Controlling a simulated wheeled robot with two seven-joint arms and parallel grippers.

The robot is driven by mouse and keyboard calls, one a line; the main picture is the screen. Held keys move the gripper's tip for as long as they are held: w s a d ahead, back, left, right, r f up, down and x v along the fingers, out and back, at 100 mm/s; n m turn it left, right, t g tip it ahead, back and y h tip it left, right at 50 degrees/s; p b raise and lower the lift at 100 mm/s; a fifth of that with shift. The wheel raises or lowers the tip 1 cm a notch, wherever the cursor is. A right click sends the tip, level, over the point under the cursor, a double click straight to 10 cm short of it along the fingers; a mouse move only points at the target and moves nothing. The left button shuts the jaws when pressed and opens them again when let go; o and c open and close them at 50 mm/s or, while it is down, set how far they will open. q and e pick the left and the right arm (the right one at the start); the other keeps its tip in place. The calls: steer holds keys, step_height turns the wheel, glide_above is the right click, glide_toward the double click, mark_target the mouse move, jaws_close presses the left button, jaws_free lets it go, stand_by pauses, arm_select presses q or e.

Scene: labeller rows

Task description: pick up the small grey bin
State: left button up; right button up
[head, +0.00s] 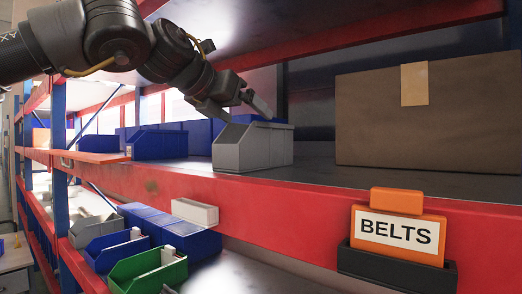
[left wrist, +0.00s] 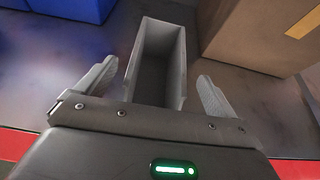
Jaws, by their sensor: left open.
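The small grey bin (head: 248,149) stands upright near the front edge of the red-edged shelf in the head view. My left gripper (head: 244,110) comes from above left, and its open fingers are over the bin's top. In the left wrist view the grey bin (left wrist: 155,62) is open-topped and looks empty. It lies between the two spread fingers of my left gripper (left wrist: 156,73), with a visible gap on each side. I cannot tell how far the fingertips are above the rim. My right gripper is not in view.
A large brown carton (head: 440,115) stands right of the bin, with bare shelf between. Blue bins (head: 160,143) stand to the left. An orange "BELTS" sign (head: 400,233) is on the shelf front. Below are blue bins, a green bin (head: 148,271) and a white box (head: 195,211).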

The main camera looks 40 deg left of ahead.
arm_select(q)
steer(key=p+x, duration=0.1)
steer(key=x, duration=0.1)
steer(key=p+x, duration=0.1)
steer(key=x, duration=0.2)
steer(key=shift+w+r+p, duration=0.2)
steer(key=shift+p, duration=0.1)
steer(key=shift+w+f, duration=0.1)
steer(key=shift+w, duration=0.05)
steer(key=shift+s, duration=0.25)
steer(key=shift+c, duration=0.2)
steer(key=shift+s, duration=0.1)
steer(key=shift+c, duration=1.1)
steer(key=c, duration=1.3)
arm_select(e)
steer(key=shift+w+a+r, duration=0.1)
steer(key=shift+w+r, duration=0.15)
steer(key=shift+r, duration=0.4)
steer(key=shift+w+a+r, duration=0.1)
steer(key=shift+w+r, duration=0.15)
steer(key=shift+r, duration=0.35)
